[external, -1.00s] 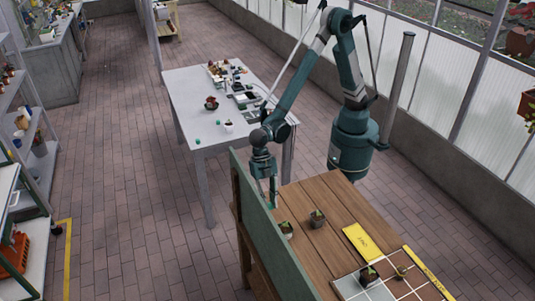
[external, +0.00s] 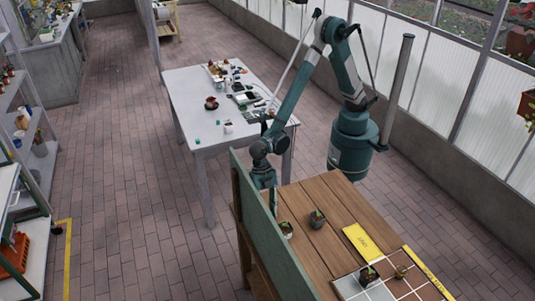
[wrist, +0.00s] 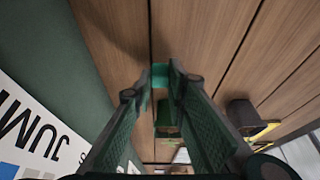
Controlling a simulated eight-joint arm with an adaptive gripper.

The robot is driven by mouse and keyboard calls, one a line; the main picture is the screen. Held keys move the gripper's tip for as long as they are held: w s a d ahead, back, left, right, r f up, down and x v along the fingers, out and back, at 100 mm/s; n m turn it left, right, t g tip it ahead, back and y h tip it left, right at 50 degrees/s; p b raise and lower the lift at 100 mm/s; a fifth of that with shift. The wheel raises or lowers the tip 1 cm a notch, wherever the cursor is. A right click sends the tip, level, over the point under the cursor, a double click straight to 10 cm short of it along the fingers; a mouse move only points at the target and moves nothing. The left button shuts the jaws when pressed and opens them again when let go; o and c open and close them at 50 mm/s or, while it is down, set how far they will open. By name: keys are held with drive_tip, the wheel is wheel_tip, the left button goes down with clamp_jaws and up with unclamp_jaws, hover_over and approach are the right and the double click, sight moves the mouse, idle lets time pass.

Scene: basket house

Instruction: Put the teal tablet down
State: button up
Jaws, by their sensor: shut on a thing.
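The teal tablet (wrist: 160,75) shows as a small bright teal piece between my fingertips in the wrist view. My gripper (wrist: 160,88) is shut on it, above the wooden table top (wrist: 205,35). In the external view my gripper (external: 271,200) is low at the table's far left corner, partly hidden by the green board (external: 268,235). The tablet cannot be made out there. Whether it touches the wood is unclear.
Potted seedlings stand on the wooden table, one near the board (external: 286,229) and one farther right (external: 317,218). A yellow card (external: 362,242) and a tiled area (external: 410,287) lie toward the front. A white table (external: 207,152) with small items stands behind.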

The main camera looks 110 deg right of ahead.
drive_tip(key=shift+f, duration=0.55)
drive_tip(key=shift+f, duration=0.2)
drive_tip(key=o, duration=0.7)
drive_tip(key=shift+r, duration=0.2)
drive_tip(key=p+v, duration=0.1)
drive_tip(key=v, duration=1.1)
drive_tip(key=shift+r, duration=0.1)
